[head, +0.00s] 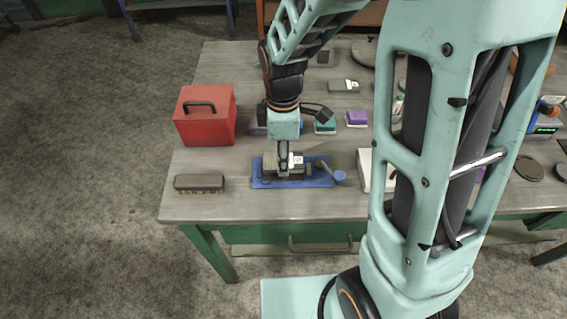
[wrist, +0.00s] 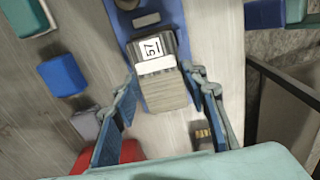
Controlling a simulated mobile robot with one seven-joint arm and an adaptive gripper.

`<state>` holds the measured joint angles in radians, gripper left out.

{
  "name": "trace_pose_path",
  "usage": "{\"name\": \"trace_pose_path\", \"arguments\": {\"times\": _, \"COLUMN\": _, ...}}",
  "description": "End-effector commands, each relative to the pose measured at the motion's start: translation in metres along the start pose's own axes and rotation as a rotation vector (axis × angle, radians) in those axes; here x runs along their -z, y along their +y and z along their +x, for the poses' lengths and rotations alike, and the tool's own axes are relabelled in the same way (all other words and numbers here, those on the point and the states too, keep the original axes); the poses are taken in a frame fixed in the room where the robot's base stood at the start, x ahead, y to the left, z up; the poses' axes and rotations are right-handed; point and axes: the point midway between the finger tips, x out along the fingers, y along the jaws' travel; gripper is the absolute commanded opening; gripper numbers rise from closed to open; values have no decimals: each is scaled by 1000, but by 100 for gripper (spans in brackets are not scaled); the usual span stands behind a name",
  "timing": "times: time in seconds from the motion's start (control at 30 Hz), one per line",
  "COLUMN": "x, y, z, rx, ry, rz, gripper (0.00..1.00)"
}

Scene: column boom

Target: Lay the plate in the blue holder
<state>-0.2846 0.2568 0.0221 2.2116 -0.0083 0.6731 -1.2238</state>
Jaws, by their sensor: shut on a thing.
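The plate (head: 272,166) is a thick, grey, ribbed piece with a white label reading 57; it also shows in the wrist view (wrist: 160,93). My gripper (head: 283,163) points down and is shut on it, with one blue-padded finger on each side in the wrist view (wrist: 161,73). The blue holder (head: 262,183) is a flat base on the table near its front edge, with a blue round-ended part at its right. In the wrist view the holder (wrist: 180,15) lies beneath and beyond the plate. I cannot tell whether the plate rests on it.
A red toolbox (head: 205,120) stands left of the holder, and a dark brush-like block (head: 199,183) lies at the front left. Teal (head: 325,127) and purple (head: 357,118) blocks stand behind the holder. A white box (head: 364,170) is to the right, partly hidden by my arm.

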Motion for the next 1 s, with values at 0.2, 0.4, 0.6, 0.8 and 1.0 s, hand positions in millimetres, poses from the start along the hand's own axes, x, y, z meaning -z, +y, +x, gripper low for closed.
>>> {"name": "trace_pose_path", "arguments": {"times": 0.2, "x": -1, "y": 0, "z": 28, "rx": -2, "ry": 0, "rz": 0, "gripper": 0}}
{"name": "trace_pose_path", "arguments": {"times": 0.4, "x": -1, "y": 0, "z": 28, "rx": -2, "ry": 0, "rz": 0, "gripper": 0}}
{"name": "trace_pose_path", "arguments": {"times": 0.6, "x": -1, "y": 0, "z": 31, "rx": -2, "ry": 0, "rz": 0, "gripper": 0}}
{"name": "trace_pose_path", "arguments": {"times": 0.8, "x": -1, "y": 0, "z": 32, "rx": 0, "ry": 0, "rz": 0, "gripper": 55}}
{"name": "trace_pose_path", "arguments": {"times": 1.0, "x": -1, "y": 0, "z": 32, "rx": 0, "ry": 0, "rz": 0, "gripper": 57}}
